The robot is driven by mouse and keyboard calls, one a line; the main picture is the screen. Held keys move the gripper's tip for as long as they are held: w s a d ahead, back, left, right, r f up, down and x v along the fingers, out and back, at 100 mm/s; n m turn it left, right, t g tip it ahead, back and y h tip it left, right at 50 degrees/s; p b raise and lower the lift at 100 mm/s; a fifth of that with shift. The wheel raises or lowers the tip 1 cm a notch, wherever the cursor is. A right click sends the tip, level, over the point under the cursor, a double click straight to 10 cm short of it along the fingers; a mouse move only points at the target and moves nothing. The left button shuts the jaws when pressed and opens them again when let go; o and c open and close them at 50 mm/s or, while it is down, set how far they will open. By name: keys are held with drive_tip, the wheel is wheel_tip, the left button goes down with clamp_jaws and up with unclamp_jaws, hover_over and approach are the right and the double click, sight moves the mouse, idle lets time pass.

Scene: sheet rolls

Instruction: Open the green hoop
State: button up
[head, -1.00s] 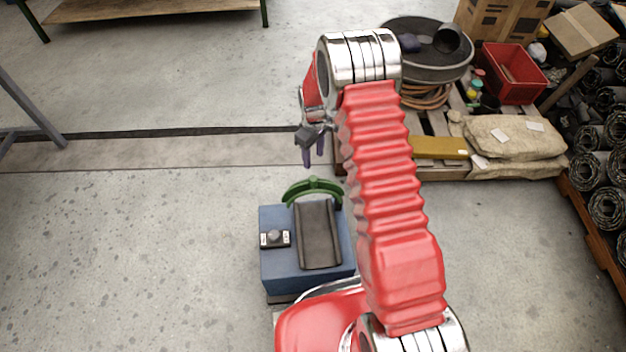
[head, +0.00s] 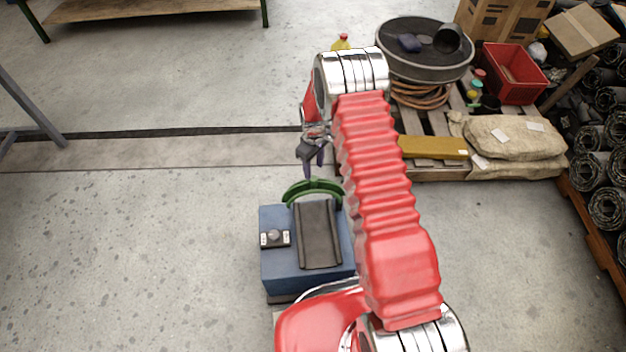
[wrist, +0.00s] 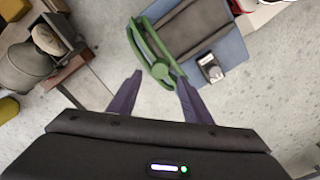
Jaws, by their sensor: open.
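The green hoop (head: 314,188) stands as an arch at the far end of a dark trough (head: 318,235) on a blue box (head: 277,270). My gripper (head: 313,172) is just above the hoop in the head view, open and empty. In the wrist view the fingers of my gripper (wrist: 158,88) are spread, with the near end of the green hoop (wrist: 157,52) showing between and just beyond their tips. I cannot tell whether a finger touches it. The trough (wrist: 195,28) lies behind the hoop there.
A small switch box (head: 275,238) sits on the blue box left of the trough. A pallet with sacks (head: 515,137), a red crate (head: 512,75) and a round dark tub (head: 424,65) stands at the right.

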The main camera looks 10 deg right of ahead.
sight(313, 178)
wheel_tip(313, 178, down, 8)
drive_tip(key=shift+f, duration=0.1)
idle(0.4)
clamp_jaws()
idle(0.5)
drive_tip(key=shift+w, duration=0.1)
